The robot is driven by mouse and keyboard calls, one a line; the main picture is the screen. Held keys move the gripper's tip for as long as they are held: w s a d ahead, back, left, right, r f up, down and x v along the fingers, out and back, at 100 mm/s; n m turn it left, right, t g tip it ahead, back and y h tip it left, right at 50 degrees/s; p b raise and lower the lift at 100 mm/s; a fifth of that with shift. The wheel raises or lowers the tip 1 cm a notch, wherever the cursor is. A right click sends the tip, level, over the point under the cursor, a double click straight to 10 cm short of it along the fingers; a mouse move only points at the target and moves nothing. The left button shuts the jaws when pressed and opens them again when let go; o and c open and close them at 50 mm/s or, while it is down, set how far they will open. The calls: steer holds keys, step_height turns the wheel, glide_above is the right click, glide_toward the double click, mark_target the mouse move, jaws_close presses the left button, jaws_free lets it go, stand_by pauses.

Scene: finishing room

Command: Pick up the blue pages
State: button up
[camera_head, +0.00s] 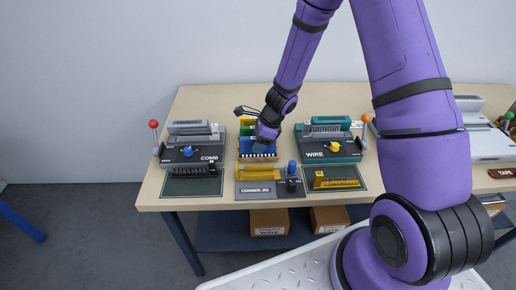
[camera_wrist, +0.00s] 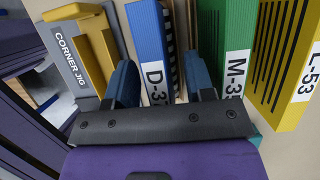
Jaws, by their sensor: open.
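The blue pages (camera_head: 258,147) stand in the middle of the table, in front of the green and yellow sets. In the wrist view the blue pages (camera_wrist: 147,32) show a white label starting "D-3". My gripper (camera_wrist: 162,76) is open, with one finger on each side of the blue block's near end; I cannot tell whether either finger touches it. In the head view my gripper (camera_head: 266,132) is over the blue pages and partly covers them. The green pages (camera_wrist: 225,45), labelled "M-35", lie just beyond the right finger.
Yellow pages (camera_wrist: 290,50) labelled "L-53" lie farther right. The grey corner jig (camera_head: 262,190) stands close in front of the blue pages. The COMB machine (camera_head: 190,150) is at left and the WIRE machine (camera_head: 328,146) at right. Boxes (camera_head: 268,221) sit on the lower shelf.

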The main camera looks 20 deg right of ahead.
steer(key=shift+f, duration=0.25)
stand_by(0.6)
jaws_close()
